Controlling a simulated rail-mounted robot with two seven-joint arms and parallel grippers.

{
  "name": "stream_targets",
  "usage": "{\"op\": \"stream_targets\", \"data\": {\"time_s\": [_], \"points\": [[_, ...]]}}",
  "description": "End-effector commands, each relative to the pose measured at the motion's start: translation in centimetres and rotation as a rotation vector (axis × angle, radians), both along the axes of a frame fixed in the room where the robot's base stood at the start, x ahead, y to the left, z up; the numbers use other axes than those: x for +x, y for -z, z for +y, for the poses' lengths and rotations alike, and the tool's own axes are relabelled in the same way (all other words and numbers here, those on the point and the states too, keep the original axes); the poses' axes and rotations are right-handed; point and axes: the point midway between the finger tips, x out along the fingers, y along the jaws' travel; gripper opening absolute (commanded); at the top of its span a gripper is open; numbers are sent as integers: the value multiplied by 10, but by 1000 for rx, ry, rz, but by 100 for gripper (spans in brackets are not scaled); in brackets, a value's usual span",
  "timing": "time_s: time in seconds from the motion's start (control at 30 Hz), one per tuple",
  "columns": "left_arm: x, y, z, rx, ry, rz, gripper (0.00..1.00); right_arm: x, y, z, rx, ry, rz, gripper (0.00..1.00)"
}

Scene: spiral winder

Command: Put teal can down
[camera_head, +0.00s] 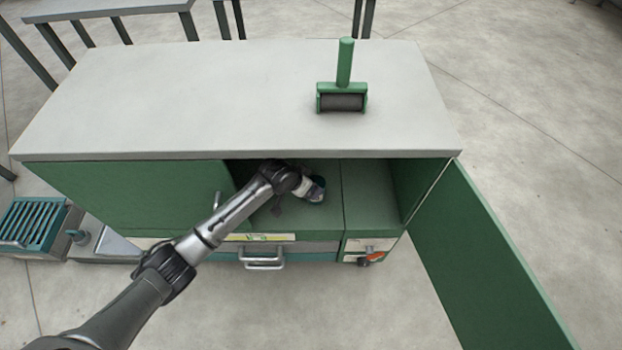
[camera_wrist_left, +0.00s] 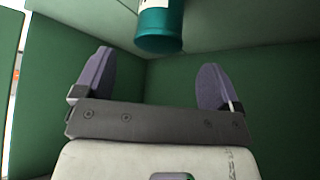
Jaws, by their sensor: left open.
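The teal can (camera_wrist_left: 160,28) shows at the top of the left wrist view, cut off by the frame edge. It has a teal end and a white label band. It lies between the lines of my left gripper's fingers but beyond their tips, with a gap. My left gripper (camera_head: 315,189) reaches into the open compartment of the green cabinet (camera_head: 130,194). In the left wrist view its two purple fingers (camera_wrist_left: 156,82) are spread, with nothing between them. In the head view the can is mostly hidden by the gripper. My right gripper is not in view.
The cabinet's right door (camera_head: 490,255) stands open. The light top (camera_head: 220,100) overhangs the compartment and holds a green-handled roller (camera_head: 342,90). A drawer handle (camera_head: 262,262) is below. Compartment floor right of the gripper (camera_head: 368,195) is clear.

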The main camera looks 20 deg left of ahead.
Motion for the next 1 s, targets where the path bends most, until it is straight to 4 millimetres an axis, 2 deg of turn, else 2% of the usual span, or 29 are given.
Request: {"op": "stream_targets", "data": {"time_s": [0.03, 0.23, 0.43, 0.67, 0.77, 0.83, 0.97, 1.0], "points": [[-4, -10, 1, 1, 1, 0, 89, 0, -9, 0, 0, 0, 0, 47], [-14, -25, 6, -1, 1, 0, 89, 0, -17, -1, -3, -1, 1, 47], [-17, -29, 7, -1, 1, 0, 89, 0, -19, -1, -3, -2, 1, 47], [-22, -25, 4, -1, 4, 5, 89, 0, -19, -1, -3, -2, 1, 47], [-42, -14, -6, -4, 18, 19, 89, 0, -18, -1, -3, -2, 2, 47], [-68, -3, -17, -8, 30, 35, 89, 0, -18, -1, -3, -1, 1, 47], [-136, 15, -35, -13, 36, 70, 89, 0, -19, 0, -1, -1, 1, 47], [-158, 18, -38, -12, 31, 82, 89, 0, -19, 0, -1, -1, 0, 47]]}}
